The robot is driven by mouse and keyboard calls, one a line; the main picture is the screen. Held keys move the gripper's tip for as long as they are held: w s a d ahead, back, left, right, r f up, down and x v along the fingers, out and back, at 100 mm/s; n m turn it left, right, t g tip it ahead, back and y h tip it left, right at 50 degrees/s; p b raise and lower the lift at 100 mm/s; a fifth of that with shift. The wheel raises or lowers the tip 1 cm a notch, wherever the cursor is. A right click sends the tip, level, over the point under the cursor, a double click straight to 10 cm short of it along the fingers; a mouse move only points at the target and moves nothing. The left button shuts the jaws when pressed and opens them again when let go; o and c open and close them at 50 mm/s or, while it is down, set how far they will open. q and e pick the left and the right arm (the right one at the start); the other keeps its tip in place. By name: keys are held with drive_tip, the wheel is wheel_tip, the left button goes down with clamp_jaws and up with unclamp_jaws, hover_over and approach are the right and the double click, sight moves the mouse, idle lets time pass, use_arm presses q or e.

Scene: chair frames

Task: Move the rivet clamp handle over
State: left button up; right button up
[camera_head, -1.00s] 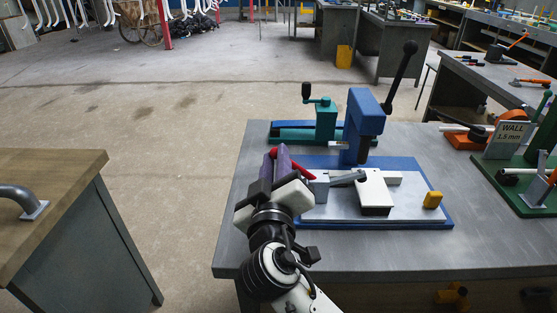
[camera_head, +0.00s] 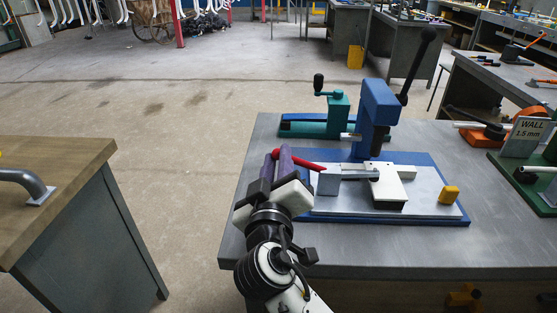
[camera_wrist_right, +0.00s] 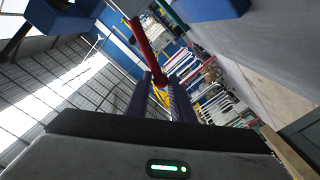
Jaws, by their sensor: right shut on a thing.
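The rivet clamp's red handle (camera_head: 308,165) sticks out to the right from my right gripper (camera_head: 279,165) in the head view. The purple fingers are shut on its left end. In the right wrist view the red handle (camera_wrist_right: 146,45) rises from between the two fingers (camera_wrist_right: 159,88). Next to the handle's right end is a pale grey clamp block (camera_head: 329,181), with a grey arm reaching right to a white block (camera_head: 391,186). These sit on a grey plate on a blue base (camera_head: 425,222), below a blue press (camera_head: 379,106). The left gripper is out of view.
The press has a long black lever (camera_head: 416,66). A green-based wall gauge stand (camera_head: 528,135) is at far right. The grey tabletop (camera_head: 400,248) is clear in front.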

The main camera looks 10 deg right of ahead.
drive_tip(key=shift+a+f+b, duration=0.1)
drive_tip(key=shift+f+b, duration=0.55)
drive_tip(key=shift+f, duration=0.2)
drive_tip(key=o, duration=0.8)
drive_tip(key=shift+o, duration=0.4)
drive_tip(key=shift+r, duration=0.1)
